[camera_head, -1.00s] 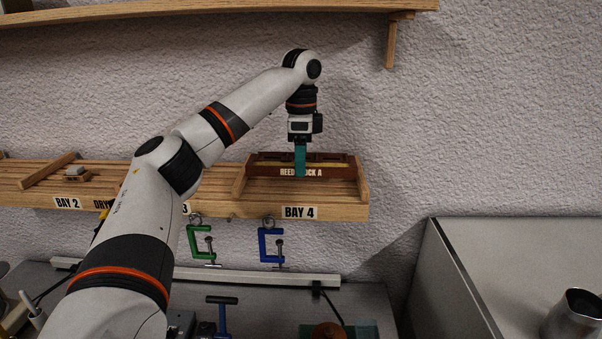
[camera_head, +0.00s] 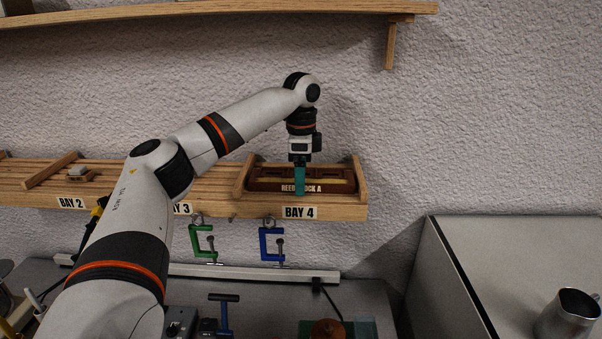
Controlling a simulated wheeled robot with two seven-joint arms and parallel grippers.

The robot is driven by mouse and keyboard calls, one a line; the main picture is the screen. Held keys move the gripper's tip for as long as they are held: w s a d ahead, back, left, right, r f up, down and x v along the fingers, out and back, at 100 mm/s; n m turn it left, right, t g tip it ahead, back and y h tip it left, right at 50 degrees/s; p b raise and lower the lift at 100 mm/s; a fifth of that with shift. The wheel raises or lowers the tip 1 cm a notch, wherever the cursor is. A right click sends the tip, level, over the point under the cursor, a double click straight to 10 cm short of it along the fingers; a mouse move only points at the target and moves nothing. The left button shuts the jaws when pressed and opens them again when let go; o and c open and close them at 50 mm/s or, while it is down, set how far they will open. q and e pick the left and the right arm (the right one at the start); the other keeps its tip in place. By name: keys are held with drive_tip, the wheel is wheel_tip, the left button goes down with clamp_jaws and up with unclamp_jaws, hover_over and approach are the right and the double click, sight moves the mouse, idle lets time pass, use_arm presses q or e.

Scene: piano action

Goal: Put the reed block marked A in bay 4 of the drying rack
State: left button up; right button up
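The reed block marked A (camera_head: 335,185) is a long dark reddish-brown block with a paler strip along its top and a printed label. It lies level in bay 4, between the bay's two wooden dividers, and looks low against the rack's slats. Whether it rests fully on them I cannot tell. The drying rack (camera_head: 225,208) is a wooden shelf on the wall, with the BAY 4 label on its front edge below the block. My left gripper (camera_head: 300,182) points down with its teal finger across the block's middle, shut on it. The finger covers part of the label. My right gripper is out of view.
A green clamp (camera_head: 196,240) and a blue clamp (camera_head: 264,245) hang below the rack. A wooden shelf (camera_head: 220,9) runs above. A metal jug (camera_head: 568,315) stands on the grey surface at right. Bay 2 holds a small grey object (camera_head: 78,171).

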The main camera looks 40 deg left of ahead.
use_arm(q)
drive_tip(key=shift+w+r, duration=0.1)
drive_tip(key=shift+r, duration=0.4)
wheel_tip(320, 180, up, 4)
drive_tip(key=shift+r+b, duration=0.1)
drive_tip(key=shift+b, duration=0.85)
drive_tip(key=shift+r+p, duration=0.45)
drive_tip(key=shift+r, duration=0.9)
drive_tip(key=shift+f, duration=0.1)
